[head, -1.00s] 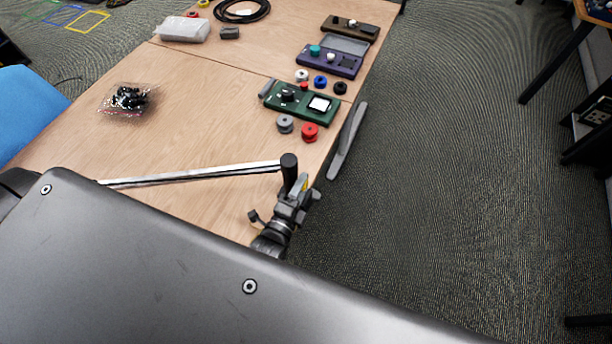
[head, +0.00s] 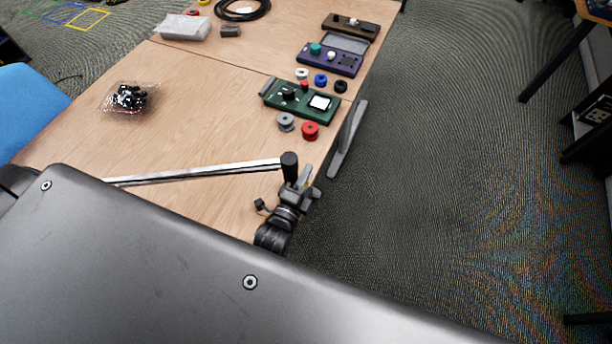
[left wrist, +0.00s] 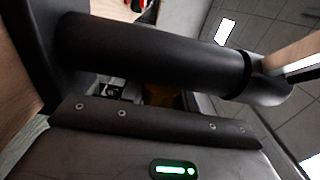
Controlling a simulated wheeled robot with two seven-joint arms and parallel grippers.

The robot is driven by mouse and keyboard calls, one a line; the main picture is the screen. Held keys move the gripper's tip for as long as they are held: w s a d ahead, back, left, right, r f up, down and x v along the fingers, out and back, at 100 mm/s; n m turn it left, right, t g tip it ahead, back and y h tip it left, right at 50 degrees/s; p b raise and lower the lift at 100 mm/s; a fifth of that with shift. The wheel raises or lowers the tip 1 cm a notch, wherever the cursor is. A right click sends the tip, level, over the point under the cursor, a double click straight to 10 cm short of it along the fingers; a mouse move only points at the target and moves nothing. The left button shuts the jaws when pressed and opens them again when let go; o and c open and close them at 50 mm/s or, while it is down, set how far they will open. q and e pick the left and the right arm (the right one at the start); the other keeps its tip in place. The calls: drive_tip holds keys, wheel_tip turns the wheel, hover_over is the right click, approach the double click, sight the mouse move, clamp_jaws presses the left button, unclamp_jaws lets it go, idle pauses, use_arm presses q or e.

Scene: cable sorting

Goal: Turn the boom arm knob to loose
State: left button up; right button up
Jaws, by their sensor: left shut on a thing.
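The boom arm is a silver bar (head: 205,172) that runs across the table to a black upright post (head: 289,168) at the table's right edge. My left gripper (head: 303,188) is at the post, just below its top, and is shut on the boom arm knob. The knob is mostly hidden by the jaws, and its setting cannot be read. In the left wrist view the black post (left wrist: 160,50) lies across the picture, close in front of the gripper. A dim orange-brown patch (left wrist: 163,96) shows behind the gripper's edge, perhaps the knob. My right gripper is not in view.
A green device (head: 300,101), a grey spool (head: 285,122) and a red spool (head: 310,130) stand beyond the post. A clear bag (head: 129,97) of dark parts lies at the left. Open floor is at the right.

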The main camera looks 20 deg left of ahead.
use_arm(q)
drive_tip(key=t+b, duration=0.2)
drive_tip(key=b, duration=0.1)
drive_tip(key=shift+f, duration=0.15)
drive_tip(key=shift+r+t, duration=0.35)
drive_tip(key=shift+t, duration=0.05)
drive_tip(key=o, duration=1)
drive_tip(key=shift+c, duration=0.2)
drive_tip(key=shift+s+f, duration=0.1)
drive_tip(key=shift+s, duration=0.05)
drive_tip(key=r+v, duration=0.1)
drive_tip(key=v, duration=0.3)
drive_tip(key=b+v, duration=0.1)
drive_tip(key=v, duration=0.2)
drive_tip(key=r+b+v, duration=0.1)
drive_tip(key=v, duration=0.3)
drive_tip(key=shift+s+a+r, duration=0.1)
drive_tip(key=shift+s+r, duration=0.15)
drive_tip(key=shift+s, duration=0.4)
drive_tip(key=shift+s+r, duration=0.1)
drive_tip(key=shift+s, duration=0.4)
